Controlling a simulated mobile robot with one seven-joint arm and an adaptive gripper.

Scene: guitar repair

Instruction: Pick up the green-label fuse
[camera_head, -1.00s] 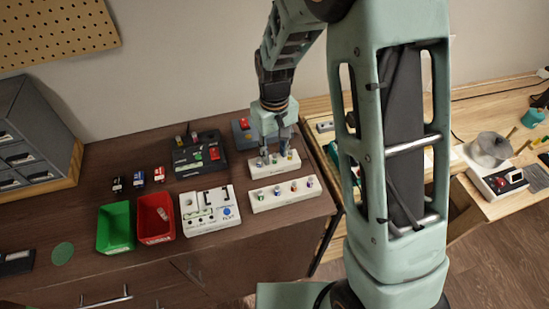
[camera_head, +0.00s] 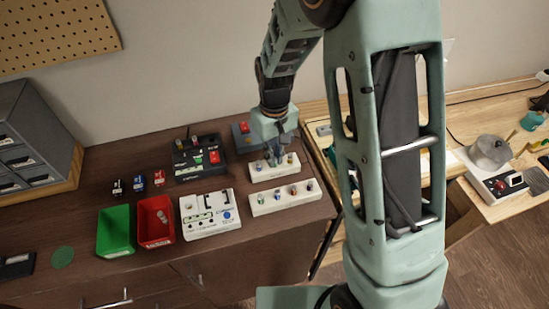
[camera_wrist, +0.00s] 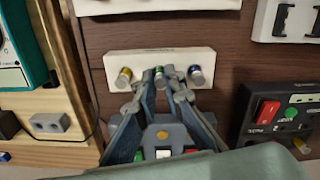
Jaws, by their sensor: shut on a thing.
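A second white block (camera_head: 285,205) with several fuses lies in front. A white tester (camera_head: 211,222), red bin (camera_head: 156,232), green bin (camera_head: 115,240) and black unit with a red switch (camera_head: 198,165) stand to the left. The bench's right edge is close.

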